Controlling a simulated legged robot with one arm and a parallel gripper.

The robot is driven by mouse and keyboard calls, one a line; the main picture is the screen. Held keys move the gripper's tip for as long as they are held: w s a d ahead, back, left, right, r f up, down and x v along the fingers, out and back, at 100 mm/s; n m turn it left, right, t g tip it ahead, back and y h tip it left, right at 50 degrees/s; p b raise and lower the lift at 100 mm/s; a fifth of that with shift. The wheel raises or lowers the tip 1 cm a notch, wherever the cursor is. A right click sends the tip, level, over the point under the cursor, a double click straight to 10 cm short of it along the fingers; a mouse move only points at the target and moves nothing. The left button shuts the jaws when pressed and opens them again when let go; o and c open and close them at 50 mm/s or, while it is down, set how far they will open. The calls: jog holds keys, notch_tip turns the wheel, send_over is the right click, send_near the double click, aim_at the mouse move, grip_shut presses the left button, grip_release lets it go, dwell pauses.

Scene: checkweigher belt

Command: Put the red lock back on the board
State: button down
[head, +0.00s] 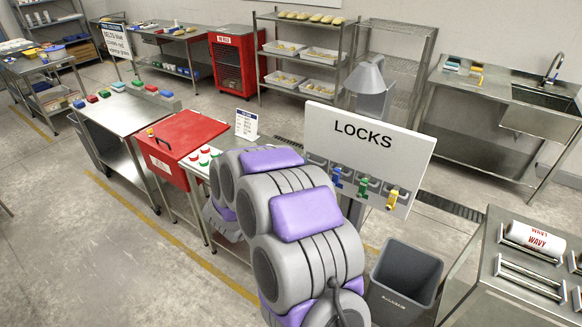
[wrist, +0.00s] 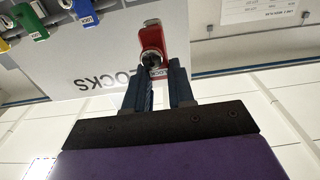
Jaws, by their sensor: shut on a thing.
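The white LOCKS board (head: 345,133) stands right of centre in the head view, behind my arm. A blue lock (head: 337,177), a green lock (head: 362,187) and a yellow lock (head: 393,199) hang along its lower part. In the wrist view the board (wrist: 60,88) appears upside down, with the blue lock (wrist: 85,10) and green lock (wrist: 30,20) at upper left. My gripper (wrist: 152,72) is shut on the red lock (wrist: 152,38), which overlaps the board near its end beyond the blue lock. Contact with the board cannot be told. My arm hides gripper and red lock in the head view.
A grey bin (head: 405,272) stands below the board. A steel bench with rollers (head: 530,275) is at lower right. A red cabinet (head: 182,142) and a steel table (head: 125,112) with coloured blocks stand at left. Open floor lies at lower left.

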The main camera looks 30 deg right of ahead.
aim_at(305, 154)
jog(key=shift+b+x, duration=0.55)
jog(key=shift+x, duration=3.05)
jog(key=shift+d+p, duration=0.15)
jog(key=shift+p, duration=0.5)
jog(key=shift+f, duration=0.2)
jog(key=shift+f, duration=0.35)
jog(key=shift+f+b, duration=0.75)
jog(key=shift+f, duration=1.05)
jog(key=c, duration=0.9)
grip_release()
jog(key=p+v, duration=0.1)
jog(key=v, duration=1.6)
jog(key=shift+s+a+f, duration=0.1)
jog(key=shift+a+f, duration=0.05)
jog(key=shift+a, duration=0.05)
